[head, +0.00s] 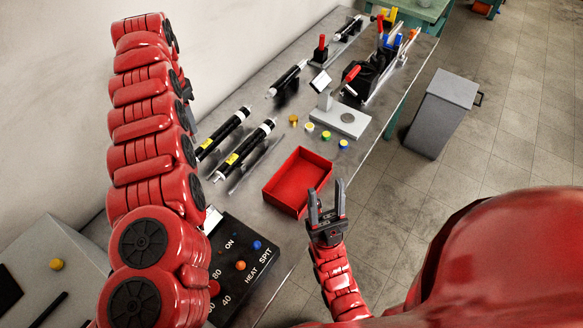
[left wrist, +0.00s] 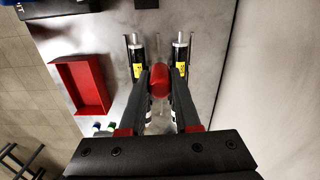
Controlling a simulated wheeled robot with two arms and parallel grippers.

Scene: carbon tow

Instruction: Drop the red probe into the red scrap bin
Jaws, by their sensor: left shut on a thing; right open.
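The red scrap bin (head: 296,184) is an open, empty-looking rectangular tray on the grey bench. It also shows left of my gripper in the left wrist view (left wrist: 82,86). My left gripper (left wrist: 167,74) is shut on the red probe (left wrist: 158,83), whose rounded red end shows between the fingers. In the left wrist view the gripper overlaps the bench near two yellow-labelled black cylinders, apart from the bin. In the head view the held probe is hidden by my left arm. My right gripper (head: 327,209) is open and empty, by the bin's near right corner.
Two black cylinders with yellow labels (head: 251,148) lie left of the bin. Several small coloured-capped pots (head: 326,135) and a grey stand (head: 341,117) are beyond it. A black control box (head: 240,262) lies nearer. A grey cabinet (head: 440,112) stands on the floor at right.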

